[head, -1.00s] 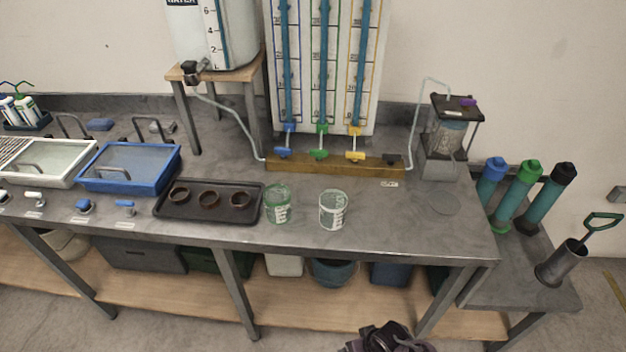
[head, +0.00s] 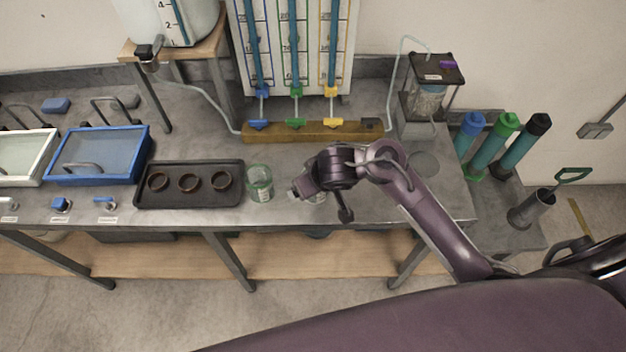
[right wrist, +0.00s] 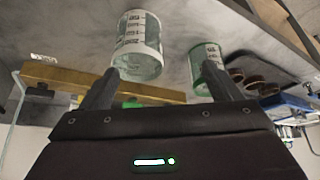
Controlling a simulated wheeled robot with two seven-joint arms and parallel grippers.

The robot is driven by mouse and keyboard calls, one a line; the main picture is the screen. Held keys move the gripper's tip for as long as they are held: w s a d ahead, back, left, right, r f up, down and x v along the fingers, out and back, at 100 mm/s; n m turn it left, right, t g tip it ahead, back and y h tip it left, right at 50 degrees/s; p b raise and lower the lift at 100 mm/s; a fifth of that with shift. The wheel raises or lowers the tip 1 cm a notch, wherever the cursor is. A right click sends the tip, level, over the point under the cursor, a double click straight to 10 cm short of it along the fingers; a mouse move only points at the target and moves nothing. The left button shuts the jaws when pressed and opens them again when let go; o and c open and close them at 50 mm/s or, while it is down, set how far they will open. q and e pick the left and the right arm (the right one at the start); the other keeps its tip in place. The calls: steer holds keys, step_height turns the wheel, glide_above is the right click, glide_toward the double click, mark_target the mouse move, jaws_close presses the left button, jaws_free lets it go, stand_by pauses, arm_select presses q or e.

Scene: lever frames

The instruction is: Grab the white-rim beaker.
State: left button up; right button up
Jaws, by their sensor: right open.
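The white-rim beaker (right wrist: 138,48) is clear with printed markings and stands on the grey bench. In the head view only a small part of this beaker (head: 317,198) shows, because my right gripper and wrist cover most of it. My right gripper (right wrist: 160,72) is open and empty. In the right wrist view the beaker appears beyond the fingertips, within the gap and closer to the left finger; whether a finger touches it I cannot tell. The green beaker (head: 259,184) stands to the left, and shows near the right finger in the wrist view (right wrist: 205,62). My left gripper is not in view.
A black tray (head: 190,203) with brown rings lies left of the green beaker. A wooden block (head: 285,133) with coloured valves stands behind. A blue-framed basin (head: 98,155) is farther left. The bench's front edge is close to the beakers.

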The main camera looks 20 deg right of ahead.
steer(key=shift+m+g, duration=0.3)
steer(key=shift+g, duration=0.1)
steer(key=w+d+f+b, duration=0.1)
steer(key=w, duration=0.1)
steer(key=w+d+f+b, duration=0.1)
steer(key=w+f, duration=0.1)
steer(key=shift+d, duration=0.2)
steer(key=b+x, duration=0.1)
steer(key=x, duration=0.3)
steer(key=shift+w+f, duration=0.1)
steer(key=shift+f, duration=0.05)
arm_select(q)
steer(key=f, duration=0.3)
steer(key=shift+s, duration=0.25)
arm_select(e)
steer(key=shift+c, duration=0.2)
steer(key=c, duration=1)
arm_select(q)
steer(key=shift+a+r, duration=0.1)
